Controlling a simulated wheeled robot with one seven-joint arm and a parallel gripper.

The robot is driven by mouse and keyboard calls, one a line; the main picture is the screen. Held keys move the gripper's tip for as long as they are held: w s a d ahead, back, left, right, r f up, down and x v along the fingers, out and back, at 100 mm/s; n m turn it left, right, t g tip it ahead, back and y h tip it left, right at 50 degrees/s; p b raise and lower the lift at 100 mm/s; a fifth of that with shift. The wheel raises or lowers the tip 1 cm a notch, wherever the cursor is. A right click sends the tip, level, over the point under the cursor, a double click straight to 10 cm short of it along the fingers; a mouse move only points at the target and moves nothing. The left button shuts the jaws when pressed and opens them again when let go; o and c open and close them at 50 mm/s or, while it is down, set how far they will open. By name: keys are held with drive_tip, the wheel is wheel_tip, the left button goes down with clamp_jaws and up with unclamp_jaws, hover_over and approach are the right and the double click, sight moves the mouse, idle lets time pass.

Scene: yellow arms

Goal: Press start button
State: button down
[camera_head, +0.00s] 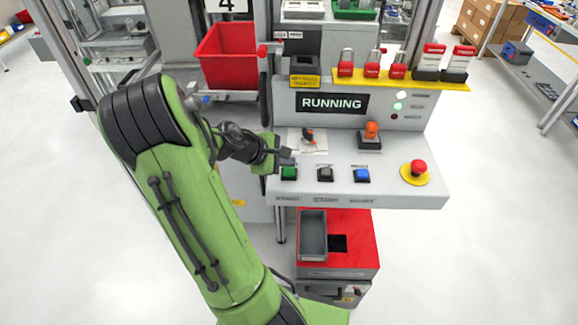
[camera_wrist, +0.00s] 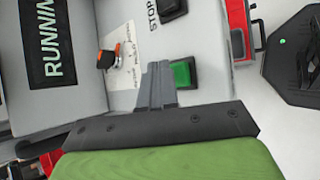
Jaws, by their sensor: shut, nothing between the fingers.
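The green button (camera_head: 289,174) is at the left end of the control panel's sloped face. It also shows in the wrist view (camera_wrist: 184,72), just to the right of my gripper's fingertips. My gripper (camera_head: 288,157) is shut and empty, with its tips close above the green button; I cannot tell whether they touch the panel. In the wrist view the closed fingers (camera_wrist: 157,72) cover part of the button's left side. A display reading "RUNNING" (camera_head: 332,103) is on the panel's upright face. A green light (camera_head: 399,106) glows right of it.
A dark button (camera_head: 325,174) and a blue button (camera_head: 362,175) sit right of the green one. A red emergency stop (camera_head: 418,167) is at the far right. An orange switch (camera_head: 371,131) stands behind. A red bin (camera_head: 228,54) is upper left; a red cart (camera_head: 345,222) stands below.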

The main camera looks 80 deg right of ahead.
sight(286, 172)
wheel_tip(286, 172, up, 5)
drive_tip(key=p, duration=0.5)
drive_tip(key=shift+r, duration=0.2)
drive_tip(key=shift+f, duration=0.1)
idle(0.6)
